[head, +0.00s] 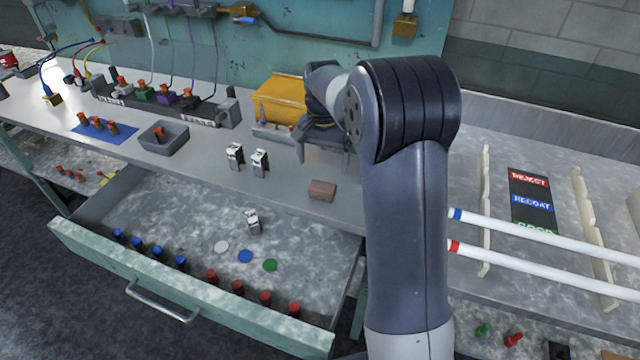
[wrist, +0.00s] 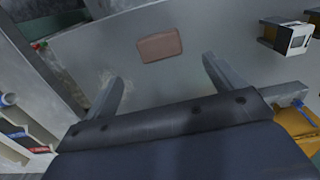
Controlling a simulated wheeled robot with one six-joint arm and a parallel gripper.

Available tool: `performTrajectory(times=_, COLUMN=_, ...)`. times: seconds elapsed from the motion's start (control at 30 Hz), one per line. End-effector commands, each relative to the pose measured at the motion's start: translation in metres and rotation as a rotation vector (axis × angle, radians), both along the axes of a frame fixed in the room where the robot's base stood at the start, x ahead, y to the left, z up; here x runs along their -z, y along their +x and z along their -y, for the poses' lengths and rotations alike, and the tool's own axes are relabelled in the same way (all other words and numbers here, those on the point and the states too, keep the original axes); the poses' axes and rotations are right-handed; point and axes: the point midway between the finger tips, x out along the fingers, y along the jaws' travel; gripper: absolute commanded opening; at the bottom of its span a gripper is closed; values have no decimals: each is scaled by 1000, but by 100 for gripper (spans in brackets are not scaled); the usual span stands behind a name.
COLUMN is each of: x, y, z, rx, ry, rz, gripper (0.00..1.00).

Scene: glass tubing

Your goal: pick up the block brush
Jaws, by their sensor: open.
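A small brown block (head: 322,190), which looks like the block brush, lies flat near the front edge of the bench. In the wrist view the same brown block (wrist: 159,46) is beyond the fingertips, roughly centred between them. My gripper (head: 323,154) is above the bench, behind the block, with its fingers apart. In the wrist view my gripper (wrist: 162,72) is open, with nothing between its fingers. The block is apart from both fingers. No bristles can be made out.
A yellow bin (head: 279,100) stands close behind my gripper. Two white-and-dark clips (head: 260,162) stand left of the block. An open drawer (head: 190,225) with several blue and red caps lies below the bench edge. White tubes (head: 545,236) rest on racks at right.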

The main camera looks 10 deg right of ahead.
Motion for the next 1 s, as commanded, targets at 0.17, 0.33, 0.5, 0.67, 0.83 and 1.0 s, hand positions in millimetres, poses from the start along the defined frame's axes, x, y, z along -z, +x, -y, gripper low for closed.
performTrajectory(times=0.17, x=30, y=-1, z=0, rx=-1, ry=0, rz=-4, gripper=89)
performTrajectory(times=0.33, x=43, y=-1, z=0, rx=-1, ry=1, rz=-1, gripper=89)
performTrajectory(times=0.5, x=62, y=-2, z=-1, rx=-2, ry=0, rz=-4, gripper=89)
performTrajectory(times=0.67, x=86, y=-2, z=-2, rx=-2, ry=0, rz=-4, gripper=89)
performTrajectory(times=0.83, x=95, y=-1, z=-2, rx=-1, ry=1, rz=1, gripper=89)
performTrajectory(times=1.0, x=96, y=-1, z=-2, rx=-1, ry=1, rz=1, gripper=89)
